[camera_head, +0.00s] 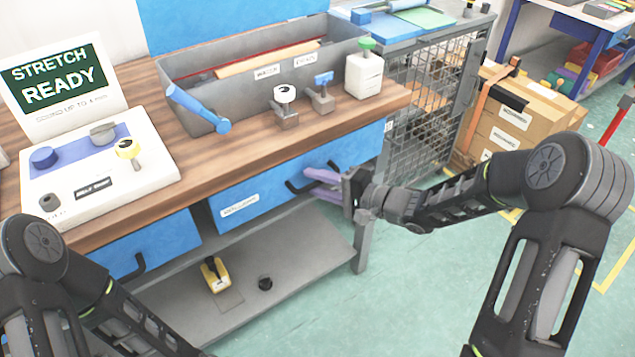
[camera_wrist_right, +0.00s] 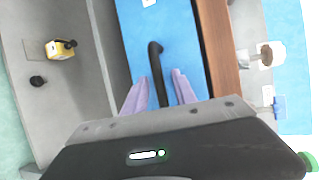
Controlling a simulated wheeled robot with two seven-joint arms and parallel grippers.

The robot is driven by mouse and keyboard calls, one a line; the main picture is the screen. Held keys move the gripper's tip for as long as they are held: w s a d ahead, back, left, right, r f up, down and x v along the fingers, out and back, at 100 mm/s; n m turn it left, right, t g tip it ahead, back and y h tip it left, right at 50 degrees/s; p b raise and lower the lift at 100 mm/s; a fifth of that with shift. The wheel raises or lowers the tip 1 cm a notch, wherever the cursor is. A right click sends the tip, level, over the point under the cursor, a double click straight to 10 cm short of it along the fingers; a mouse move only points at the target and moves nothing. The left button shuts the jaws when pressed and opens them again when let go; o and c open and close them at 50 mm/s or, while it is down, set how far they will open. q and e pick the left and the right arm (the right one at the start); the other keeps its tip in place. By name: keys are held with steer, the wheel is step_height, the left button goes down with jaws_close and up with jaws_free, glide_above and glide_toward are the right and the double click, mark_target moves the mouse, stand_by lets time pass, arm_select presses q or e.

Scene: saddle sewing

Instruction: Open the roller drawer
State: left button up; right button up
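The right-hand blue drawer (camera_head: 350,150) sits under the wooden bench top and looks closed. It has a small white label (camera_head: 240,205), too small to read surely, and a black bar handle (camera_head: 295,187). My right gripper (camera_head: 322,180) is at this handle. In the right wrist view, the purple fingers of my right gripper (camera_wrist_right: 157,92) are open, one on each side of the handle (camera_wrist_right: 156,62), with a gap visible on both sides. My left arm shows at the lower left, but its gripper is out of view.
Another blue drawer (camera_head: 165,243) with a black handle is at the left. A lower grey shelf (camera_head: 310,255) bears a yellow object (camera_head: 215,272) and a small black cup (camera_head: 265,283). A mesh cage (camera_head: 430,110) stands right of the bench. Green floor is free in front.

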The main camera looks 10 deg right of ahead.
jaws_close()
stand_by(1.2)
